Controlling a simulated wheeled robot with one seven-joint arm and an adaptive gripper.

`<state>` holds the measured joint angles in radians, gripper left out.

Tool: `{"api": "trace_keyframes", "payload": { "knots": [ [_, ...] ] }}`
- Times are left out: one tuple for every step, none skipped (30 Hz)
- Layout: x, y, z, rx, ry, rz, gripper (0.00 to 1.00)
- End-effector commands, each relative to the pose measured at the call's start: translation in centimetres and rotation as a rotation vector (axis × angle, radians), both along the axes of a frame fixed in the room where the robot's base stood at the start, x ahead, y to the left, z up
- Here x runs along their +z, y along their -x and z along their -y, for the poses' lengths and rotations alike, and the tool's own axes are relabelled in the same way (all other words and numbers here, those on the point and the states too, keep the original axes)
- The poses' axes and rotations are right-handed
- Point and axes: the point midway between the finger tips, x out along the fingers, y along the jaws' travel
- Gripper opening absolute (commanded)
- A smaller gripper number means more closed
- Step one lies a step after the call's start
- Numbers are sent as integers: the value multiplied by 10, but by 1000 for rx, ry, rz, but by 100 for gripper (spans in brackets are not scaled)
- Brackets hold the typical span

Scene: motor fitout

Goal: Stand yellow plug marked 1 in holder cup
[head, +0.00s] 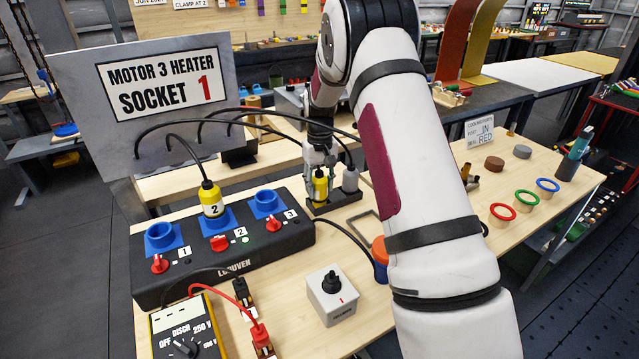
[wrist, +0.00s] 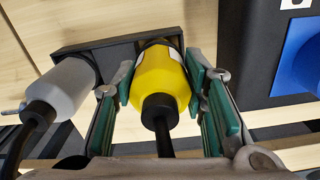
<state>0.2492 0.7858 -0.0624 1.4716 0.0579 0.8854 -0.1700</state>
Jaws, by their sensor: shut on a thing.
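A yellow plug (wrist: 160,83) is between the green-padded fingers of my gripper (wrist: 165,75), which is shut on it. Its black cable end points toward the wrist camera, and its far end is at the black holder (wrist: 106,53). I cannot tell how deep it sits in the cup. In the head view the held plug (head: 320,186) stands roughly upright at the holder (head: 334,207), partly covered by my gripper (head: 320,172); its number is not readable. A grey plug (wrist: 64,88) stands in the holder beside it.
A second yellow plug (head: 211,199), marked 2, stands in the middle socket of the black socket box (head: 190,288). Blue sockets 1 (head: 163,237) and 3 (head: 266,203) are empty. A grey switch box (head: 333,297) and a yellow meter (head: 188,335) are nearer. Black cables arch above the holder.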

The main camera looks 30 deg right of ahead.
Motion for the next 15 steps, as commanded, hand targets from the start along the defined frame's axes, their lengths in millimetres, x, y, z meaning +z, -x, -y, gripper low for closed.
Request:
{"api": "trace_keyframes", "payload": {
  "knots": [
    [-1,0,0,0,0,0,7],
    [-2,0,0,0,0,1,7],
    [-3,0,0,0,0,1,7],
    [-3,0,0,0,0,1,7],
    [-4,0,0,0,0,1,7],
    [-5,0,0,0,0,1,7],
    [-6,0,0,0,0,1,7],
    [-6,0,0,0,0,1,7],
    [-7,0,0,0,0,1,7],
    [-8,0,0,0,0,1,7],
    [-9,0,0,0,0,1,7],
    [-9,0,0,0,0,1,7],
    [-10,0,0,0,0,1,7],
    [-10,0,0,0,0,1,43],
    [-10,0,0,0,0,1,52]
  ]
}}
